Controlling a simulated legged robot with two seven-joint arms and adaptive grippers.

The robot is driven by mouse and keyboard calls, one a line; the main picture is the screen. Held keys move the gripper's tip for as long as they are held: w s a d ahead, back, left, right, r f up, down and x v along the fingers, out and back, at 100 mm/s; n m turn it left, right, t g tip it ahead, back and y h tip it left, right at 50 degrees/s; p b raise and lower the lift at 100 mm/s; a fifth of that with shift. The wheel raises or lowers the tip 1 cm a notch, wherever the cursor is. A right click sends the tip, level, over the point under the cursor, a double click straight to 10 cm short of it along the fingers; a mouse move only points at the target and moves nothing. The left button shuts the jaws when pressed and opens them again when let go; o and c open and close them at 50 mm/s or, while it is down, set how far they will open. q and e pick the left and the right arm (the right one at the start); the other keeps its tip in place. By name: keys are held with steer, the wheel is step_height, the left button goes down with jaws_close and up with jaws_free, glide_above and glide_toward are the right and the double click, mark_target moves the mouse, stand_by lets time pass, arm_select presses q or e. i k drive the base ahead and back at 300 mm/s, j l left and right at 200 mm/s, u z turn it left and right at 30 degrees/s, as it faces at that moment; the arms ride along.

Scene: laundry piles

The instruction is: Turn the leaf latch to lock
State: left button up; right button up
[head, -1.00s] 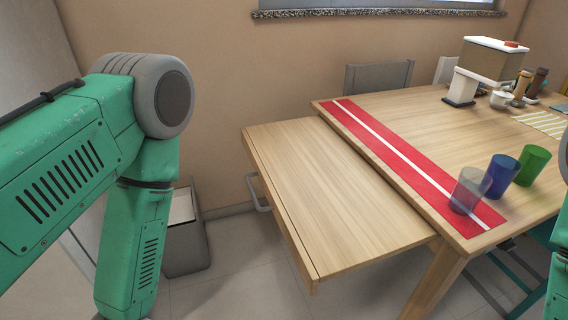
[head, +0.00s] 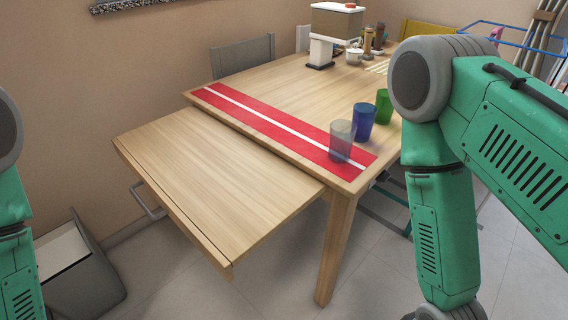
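The wooden table leaf (head: 215,185) extends from the near left side of the table (head: 280,85), its surface slightly lower than the tabletop. A grey metal handle-like bar (head: 148,203) shows below the leaf's left edge. A small dark part (head: 379,179) shows under the table's near right edge; I cannot tell whether either is the latch. My green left arm shows at the left edge and my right arm at the right, both reaching down. Neither gripper shows; both are below or outside the frame.
A clear cup (head: 340,141), a blue cup (head: 363,121) and a green cup (head: 384,106) stand near the table's right edge by a red runner (head: 262,124). A grey bin (head: 82,278) stands at lower left. A table leg (head: 335,250) stands in front; floor beside it is clear.

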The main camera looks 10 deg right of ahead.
mark_target(383, 176)
steer(key=z, duration=1.1)
steer(key=k+l+u, duration=0.1)
steer(key=l+u, duration=0.35)
steer(key=u, duration=1.3)
steer(key=z, duration=1.4)
